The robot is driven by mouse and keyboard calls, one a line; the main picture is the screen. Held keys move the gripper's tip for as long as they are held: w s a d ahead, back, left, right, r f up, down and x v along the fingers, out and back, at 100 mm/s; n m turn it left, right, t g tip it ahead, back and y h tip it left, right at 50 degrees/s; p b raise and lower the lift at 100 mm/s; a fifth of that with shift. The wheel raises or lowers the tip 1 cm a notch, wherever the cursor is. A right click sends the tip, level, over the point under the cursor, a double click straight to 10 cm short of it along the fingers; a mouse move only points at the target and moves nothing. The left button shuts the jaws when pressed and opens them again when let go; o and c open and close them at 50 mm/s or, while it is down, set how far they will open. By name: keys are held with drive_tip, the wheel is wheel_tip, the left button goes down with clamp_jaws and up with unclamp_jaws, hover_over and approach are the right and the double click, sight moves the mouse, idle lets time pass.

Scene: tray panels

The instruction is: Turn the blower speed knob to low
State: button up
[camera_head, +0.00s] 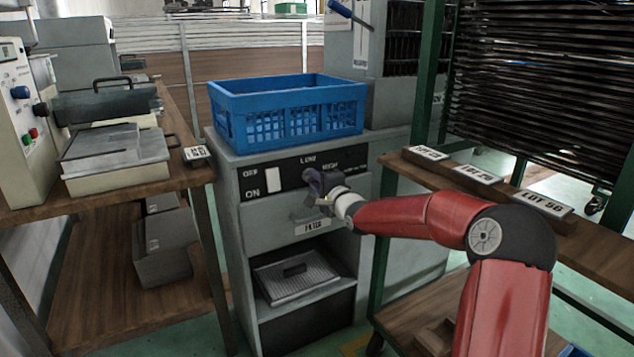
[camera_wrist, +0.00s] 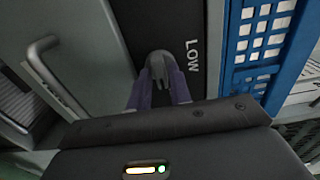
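The grey blower speed knob (camera_wrist: 159,68) is on the dark control strip (camera_head: 290,178) of the grey cabinet. In the wrist view it stands beside the word LOW, its bar between my fingers. In the head view my gripper (camera_head: 313,180) covers the knob, below the LOW label and left of the HIGH label. My gripper's purple fingers (camera_wrist: 160,88) lie close against both sides of the knob and look closed on it. The exact contact at the fingertips is partly hidden. Which mark the knob points to is not clear.
A blue crate (camera_head: 290,122) stands on the cabinet top, just above the strip. A white switch (camera_head: 273,181) is left of the knob. A drawer handle (camera_head: 306,216) and FILTER label (camera_head: 311,227) are below. A shelf with lot plates (camera_head: 478,174) stands at the right.

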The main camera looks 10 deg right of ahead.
clamp_jaws()
drive_tip(key=shift+n, duration=0.4)
drive_tip(key=n+b, duration=0.6)
drive_tip(key=n, duration=1)
drive_tip(key=shift+f+n, duration=0.1)
drive_tip(key=shift+n, duration=0.6)
drive_tip(key=shift+o, duration=1.8)
unclamp_jaws()
